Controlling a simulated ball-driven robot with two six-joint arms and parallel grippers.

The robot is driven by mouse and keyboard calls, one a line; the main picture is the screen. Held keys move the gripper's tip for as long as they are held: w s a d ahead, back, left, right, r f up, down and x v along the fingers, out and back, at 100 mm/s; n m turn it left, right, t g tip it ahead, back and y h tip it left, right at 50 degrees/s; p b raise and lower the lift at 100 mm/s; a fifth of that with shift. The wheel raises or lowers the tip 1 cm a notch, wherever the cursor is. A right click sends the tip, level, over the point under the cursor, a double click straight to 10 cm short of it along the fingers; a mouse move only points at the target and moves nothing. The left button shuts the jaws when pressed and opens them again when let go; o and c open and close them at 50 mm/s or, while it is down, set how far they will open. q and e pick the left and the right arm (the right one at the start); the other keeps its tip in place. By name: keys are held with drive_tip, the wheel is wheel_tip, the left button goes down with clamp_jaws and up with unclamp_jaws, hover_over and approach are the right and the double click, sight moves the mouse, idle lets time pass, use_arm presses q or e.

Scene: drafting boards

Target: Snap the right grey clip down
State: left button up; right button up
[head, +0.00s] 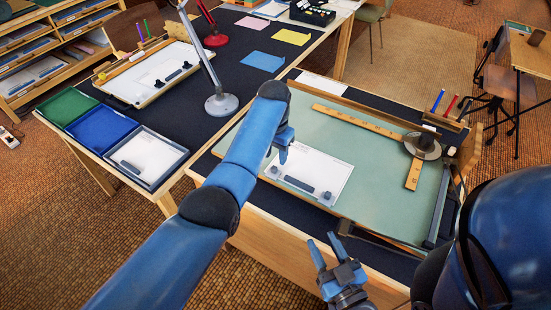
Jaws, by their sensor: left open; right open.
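A white sheet (318,172) lies on the pale green drafting board (368,176). Along its near edge are a dark grey bar (299,185), a right grey clip (327,196) at the bar's right end and a left grey clip (273,172) at its left end. I cannot tell whether either clip is up or down. My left gripper (281,157) is open and empty, pointing down over the sheet's left part near the left clip. My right gripper (324,246) is open and empty, nearer than the right clip and apart from it, in front of the board's near edge.
A wooden T-square (362,121) and a dark round object (422,146) occupy the board's right side. A lamp base (221,103) stands on the left table. Green (67,105), blue (101,130) and grey (172,175) trays line that table's near end. The board's centre is clear.

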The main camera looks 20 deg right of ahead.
use_arm(q)
wheel_tip(320, 180, up, 6)
drive_tip(key=shift+r, duration=0.25)
idle(0.5)
